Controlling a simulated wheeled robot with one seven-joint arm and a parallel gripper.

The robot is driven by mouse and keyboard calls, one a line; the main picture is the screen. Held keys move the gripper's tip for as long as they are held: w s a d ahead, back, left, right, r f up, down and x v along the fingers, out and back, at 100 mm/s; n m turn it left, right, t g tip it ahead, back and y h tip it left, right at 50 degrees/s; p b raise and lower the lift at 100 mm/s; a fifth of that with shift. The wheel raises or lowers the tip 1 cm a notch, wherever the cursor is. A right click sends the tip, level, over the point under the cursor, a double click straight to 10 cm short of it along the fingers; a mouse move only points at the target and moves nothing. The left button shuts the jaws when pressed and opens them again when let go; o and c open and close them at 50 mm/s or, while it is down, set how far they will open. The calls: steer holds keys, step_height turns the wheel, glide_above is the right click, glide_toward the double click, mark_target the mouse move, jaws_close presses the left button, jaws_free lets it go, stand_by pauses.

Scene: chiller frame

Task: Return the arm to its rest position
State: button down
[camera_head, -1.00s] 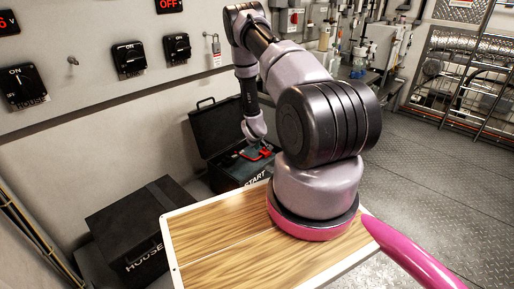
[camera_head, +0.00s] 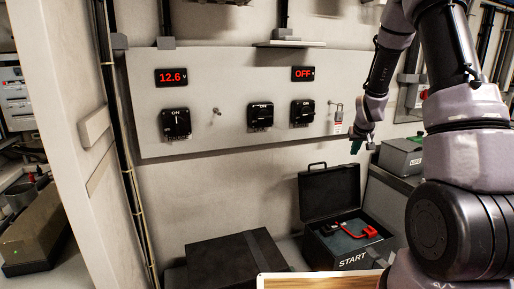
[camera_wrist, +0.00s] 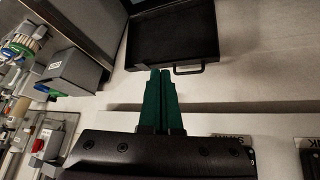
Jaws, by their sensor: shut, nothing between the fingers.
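My gripper (camera_head: 357,144) hangs from my raised arm at the right of the head view, in front of the wall below the switch panel. In the wrist view its two green fingers (camera_wrist: 161,82) lie together, shut and empty. The gripper is above and apart from the open black START case (camera_head: 345,240). A red-handled item (camera_head: 362,232) lies in that case.
A panel (camera_head: 230,120) with several black switches and red displays is on the wall. A shut black box (camera_head: 235,262) stands left of the case. A grey box (camera_head: 402,157) is right of my gripper. A wooden board (camera_head: 318,282) shows at the bottom edge.

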steer(key=s+a+r+m+y, duration=0.1)
steer(key=s+a+r, duration=0.4)
steer(key=r, duration=0.4)
steer(key=s+a+r+y, duration=0.1)
steer(key=s+a+r, duration=0.1)
steer(key=s+r, duration=0.65)
steer(key=s+a+r, duration=0.2)
steer(key=s, duration=0.5)
steer(key=s+a+r+m+y, duration=0.1)
steer(key=s+a+r, duration=0.1)
steer(key=s, duration=0.5)
steer(key=s+a+r+m, duration=0.1)
steer(key=s+a+r, duration=0.1)
steer(key=s+r, duration=0.2)
steer(key=s, duration=0.3)
steer(key=shift+s+y, duration=0.3)
steer(key=shift+r, duration=0.1)
